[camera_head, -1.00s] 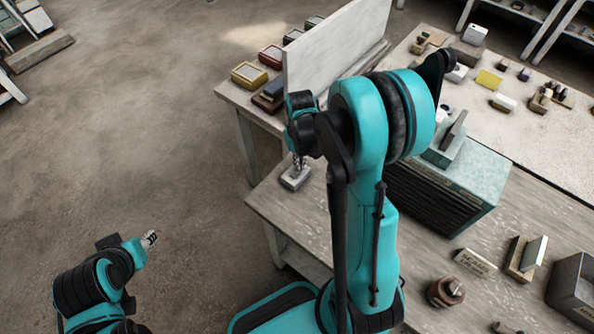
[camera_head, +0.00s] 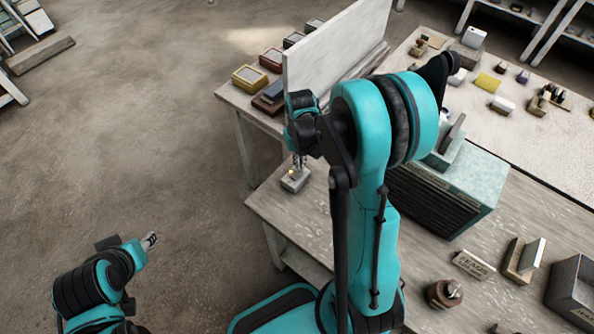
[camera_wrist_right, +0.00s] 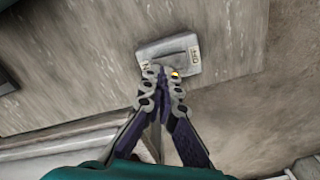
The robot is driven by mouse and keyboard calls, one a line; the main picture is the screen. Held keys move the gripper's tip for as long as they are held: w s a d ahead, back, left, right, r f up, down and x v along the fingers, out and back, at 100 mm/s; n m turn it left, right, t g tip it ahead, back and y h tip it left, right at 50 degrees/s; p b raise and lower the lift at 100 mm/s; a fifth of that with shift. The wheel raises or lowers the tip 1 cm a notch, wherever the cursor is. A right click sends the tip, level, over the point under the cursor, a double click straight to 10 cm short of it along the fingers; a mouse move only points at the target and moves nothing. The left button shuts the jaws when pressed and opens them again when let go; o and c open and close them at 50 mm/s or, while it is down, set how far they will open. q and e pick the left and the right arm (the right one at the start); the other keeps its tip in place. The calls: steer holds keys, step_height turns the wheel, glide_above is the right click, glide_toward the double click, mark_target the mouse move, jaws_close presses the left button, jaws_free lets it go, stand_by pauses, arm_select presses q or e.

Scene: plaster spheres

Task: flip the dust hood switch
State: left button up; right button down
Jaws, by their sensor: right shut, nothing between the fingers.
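The dust hood switch (camera_head: 296,182) is a small grey box at the left edge of the near worktable. In the right wrist view the switch (camera_wrist_right: 170,48) has a raised rocker, lettering at both ends with "OFF" at the right, and a small glowing orange lamp (camera_wrist_right: 175,73). My right gripper (camera_wrist_right: 161,73) is shut and empty, its tips at the switch's near edge beside the lamp. I cannot tell whether they touch. In the head view the right gripper (camera_head: 298,161) points down over the switch. My left gripper (camera_head: 151,240) is over the floor, far from the table; its jaws are too small to read.
A box with a dark slatted front (camera_head: 435,200) stands on the worktable (camera_head: 325,222), right of my right arm. A pale upright panel (camera_head: 335,50) stands behind the switch, with several coloured boxes (camera_head: 249,78) to its left.

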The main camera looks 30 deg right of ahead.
step_height(320, 180, up, 5)
steer(key=p, duration=0.3)
steer(key=shift+f, duration=0.1)
stand_by(0.4)
steer(key=s+a+r+n+t+b, duration=0.1)
steer(key=s+a+r+t+b, duration=0.4)
steer(key=s+a, duration=0.5)
steer(key=s+t+b, duration=0.1)
steer(key=t+b, duration=0.1)
steer(key=b, duration=0.1)
steer(key=shift+a+b, duration=0.3)
steer(key=shift+b, duration=0.1)
steer(key=shift+r, duration=0.15)
